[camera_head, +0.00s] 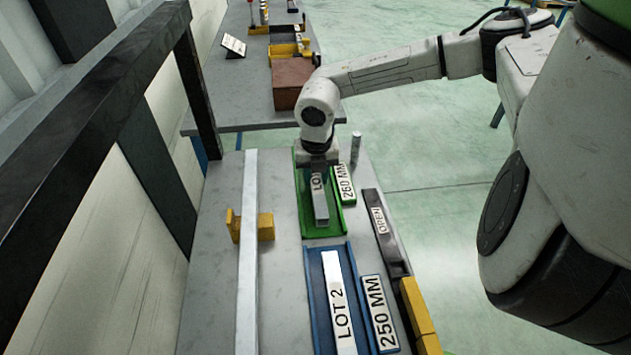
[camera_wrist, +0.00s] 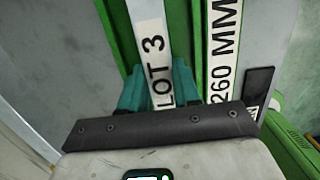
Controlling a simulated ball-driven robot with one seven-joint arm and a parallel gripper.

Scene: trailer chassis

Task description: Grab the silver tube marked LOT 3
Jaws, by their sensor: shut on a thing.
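The silver tube marked LOT 3 (camera_wrist: 150,40) lies lengthwise in the green tray (camera_head: 335,228), and its label reads clearly in the wrist view. In the head view the near end of the tube (camera_head: 321,209) shows, and its far part is hidden under my gripper (camera_head: 318,172). In the wrist view my gripper's teal fingers (camera_wrist: 160,92) sit on both sides of the tube, shut on it. I cannot tell whether the tube is lifted off the tray floor.
A green 260 MM plate (camera_head: 347,184) stands right beside the tray. Nearer are a blue tray (camera_head: 316,298) with a LOT 2 tube (camera_head: 338,300), and a 250 MM plate (camera_head: 380,315). A dark OPEN bar (camera_head: 383,230) lies right. A long pale beam (camera_head: 248,250) runs along the left.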

